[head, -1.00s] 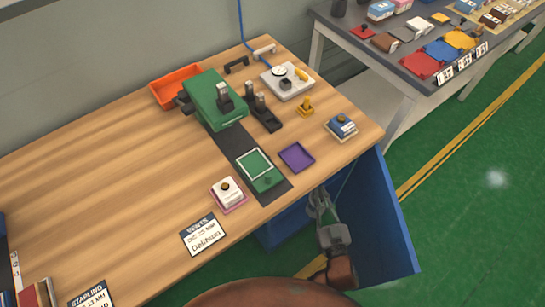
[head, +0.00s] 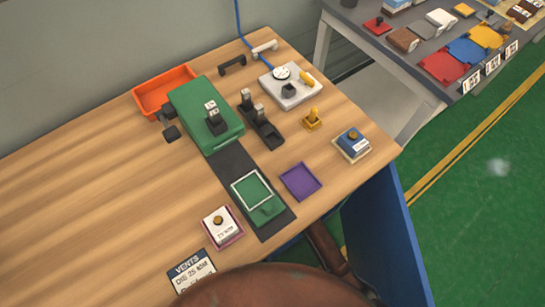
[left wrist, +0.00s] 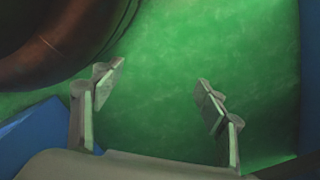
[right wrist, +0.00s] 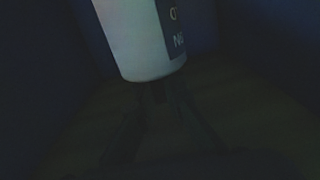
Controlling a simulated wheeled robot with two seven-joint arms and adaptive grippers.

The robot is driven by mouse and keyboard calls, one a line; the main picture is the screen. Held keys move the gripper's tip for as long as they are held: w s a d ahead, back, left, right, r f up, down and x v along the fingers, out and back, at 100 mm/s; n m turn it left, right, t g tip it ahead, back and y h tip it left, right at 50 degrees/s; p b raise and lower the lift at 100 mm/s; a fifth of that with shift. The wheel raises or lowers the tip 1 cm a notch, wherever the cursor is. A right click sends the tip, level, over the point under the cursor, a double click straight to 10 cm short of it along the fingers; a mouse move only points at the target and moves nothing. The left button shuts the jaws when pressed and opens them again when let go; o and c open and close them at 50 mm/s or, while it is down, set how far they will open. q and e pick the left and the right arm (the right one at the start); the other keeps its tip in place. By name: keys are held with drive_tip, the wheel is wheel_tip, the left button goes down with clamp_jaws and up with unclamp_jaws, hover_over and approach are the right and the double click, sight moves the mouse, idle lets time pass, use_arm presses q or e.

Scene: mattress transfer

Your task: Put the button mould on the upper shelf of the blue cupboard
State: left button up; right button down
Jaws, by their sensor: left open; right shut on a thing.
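In the right wrist view, a white rounded thing with a dark lettered label (right wrist: 140,40) stands at the fingertips of my right gripper (right wrist: 157,92), which is shut on it. I take it for the button mould, but the view is very dark. Dark walls around it look like the inside of the blue cupboard (head: 385,235), whose side panel shows beside the bench in the head view. Its shelves are hidden. My left gripper (left wrist: 162,76) is open and empty above the green floor. Neither gripper shows in the head view.
The wooden bench (head: 90,200) holds a green press (head: 205,115), an orange tray (head: 163,90), a purple tray (head: 300,181), a white block with a knob (head: 222,226) and a blue block (head: 352,143). A grey table (head: 350,30) stands behind. Green floor is clear at right.

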wheel_tip(320, 180, down, 6)
drive_tip(key=b, duration=0.2)
drive_tip(key=shift+a+r+b, duration=0.15)
drive_tip(key=shift+r+b, duration=0.1)
drive_tip(key=shift+b, duration=0.1)
wheel_tip(320, 180, down, 4)
drive_tip(key=shift+r+b, duration=0.1)
drive_tip(key=shift+b, duration=0.9)
use_arm(q)
drive_tip(key=w+d+r, duration=0.1)
drive_tip(key=r, duration=0.6)
drive_tip(key=w+d+r, duration=0.2)
drive_tip(key=r, duration=0.6)
drive_tip(key=shift+w+h, duration=0.15)
drive_tip(key=shift+h, duration=0.15)
drive_tip(key=shift+r, duration=0.1)
drive_tip(key=shift+r, duration=0.1)
use_arm(e)
drive_tip(key=c, duration=2.4)
unclamp_jaws()
drive_tip(key=shift+f, duration=0.25)
drive_tip(key=o, duration=0.4)
drive_tip(key=shift+r, duration=0.1)
